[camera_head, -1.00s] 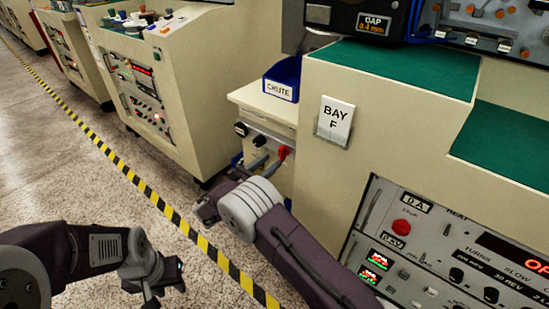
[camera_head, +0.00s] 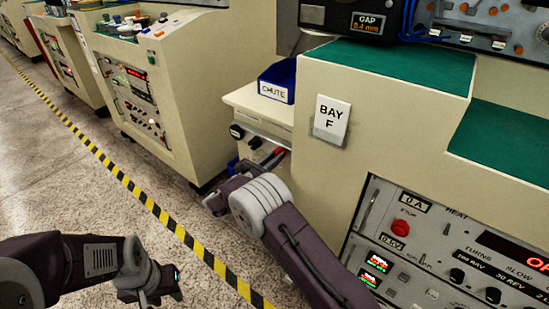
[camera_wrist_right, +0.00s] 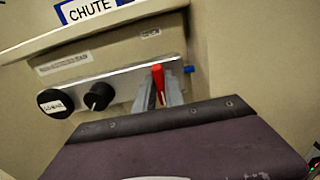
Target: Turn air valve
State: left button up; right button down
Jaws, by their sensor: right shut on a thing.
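The air valve's red lever (camera_wrist_right: 159,82) sticks out from a metal strip on the front of the cream chute cabinet, and a blue fitting (camera_wrist_right: 188,70) shows beside it. My right gripper (camera_wrist_right: 162,93) is shut on the red lever, with one grey finger on each side of it. In the head view the lever (camera_head: 279,151) shows only as a small red bit at the tips of my right gripper (camera_head: 268,158); the rest is hidden. My left gripper (camera_head: 160,293) hangs low at the left over the floor, away from the valve; its finger opening is unclear.
Two black knobs (camera_wrist_right: 97,96) sit left of the lever on the same strip. A blue CHUTE bin (camera_head: 278,80) stands on the cabinet top. The BAY F console (camera_head: 400,130) is close on the right. Yellow-black tape (camera_head: 150,202) crosses the open floor.

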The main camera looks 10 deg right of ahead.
jog(key=shift+m, duration=0.3)
jog(key=shift+s+d+f+m+b, duration=0.1)
jog(key=shift+f+m+b, duration=0.05)
jog(key=shift+m+b, duration=2.4)
jog(key=shift+s+f+m+b, duration=0.15)
jog(key=shift+m+b, duration=1.8)
jog(key=shift+m, duration=1.25)
jog(key=shift+d+f+m+b, duration=0.1)
jog(key=shift+f+m+b, duration=0.05)
jog(key=shift+m+b, duration=2.4)
jog(key=shift+m, duration=0.4)
jog(key=c, duration=1.4)
grip_release()
jog(key=shift+r, duration=0.1)
jog(key=shift+c, duration=0.2)
jog(key=shift+p, duration=0.3)
